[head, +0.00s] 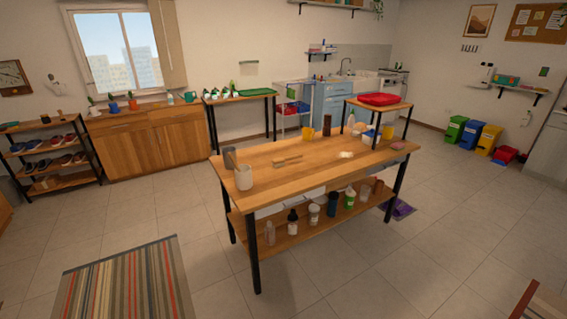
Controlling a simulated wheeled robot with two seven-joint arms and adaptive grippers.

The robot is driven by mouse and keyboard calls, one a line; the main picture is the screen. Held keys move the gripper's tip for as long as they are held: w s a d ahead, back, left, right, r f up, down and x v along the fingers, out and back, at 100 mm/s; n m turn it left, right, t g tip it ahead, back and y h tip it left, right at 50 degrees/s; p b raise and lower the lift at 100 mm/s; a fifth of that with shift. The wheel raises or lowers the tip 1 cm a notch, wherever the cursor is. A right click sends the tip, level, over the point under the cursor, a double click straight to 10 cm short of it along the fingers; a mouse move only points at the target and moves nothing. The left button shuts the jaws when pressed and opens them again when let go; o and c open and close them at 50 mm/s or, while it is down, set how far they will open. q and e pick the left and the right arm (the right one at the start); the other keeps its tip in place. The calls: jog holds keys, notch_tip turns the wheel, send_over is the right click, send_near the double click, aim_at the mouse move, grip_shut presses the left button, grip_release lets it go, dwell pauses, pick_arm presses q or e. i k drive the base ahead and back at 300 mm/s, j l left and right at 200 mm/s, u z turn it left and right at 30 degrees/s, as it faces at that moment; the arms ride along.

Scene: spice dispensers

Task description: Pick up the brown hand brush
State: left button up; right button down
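A long, light brown object that looks like the brown hand brush (287,161) lies flat on the wooden table (265,180), left of the middle of its top. It is small in the head view, so its bristles cannot be made out. Nothing covers it. Neither of my grippers shows in the head view.
A pale container (243,178) stands at the table's left end, and a cream item (346,155) lies right of the brush. A raised stand with a red tray (380,98) is at the right end. Bottles fill the lower shelf. Open floor (380,270) and a striped rug (125,285) lie in front.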

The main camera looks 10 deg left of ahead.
aim_at(279, 162)
jog(key=i+j+z, duration=0.1)
jog(key=i+j, duration=0.15)
jog(key=i+j+z, duration=0.1)
jog(key=i+j, duration=0.15)
jog(key=j, duration=0.15)
jog(key=i+j+z, duration=0.1)
jog(key=j, duration=0.25)
jog(key=i+j+z, duration=0.1)
jog(key=i+j, duration=0.2)
jog(key=i+j+z, duration=0.1)
jog(key=j, duration=0.4)
jog(key=i, duration=0.1)
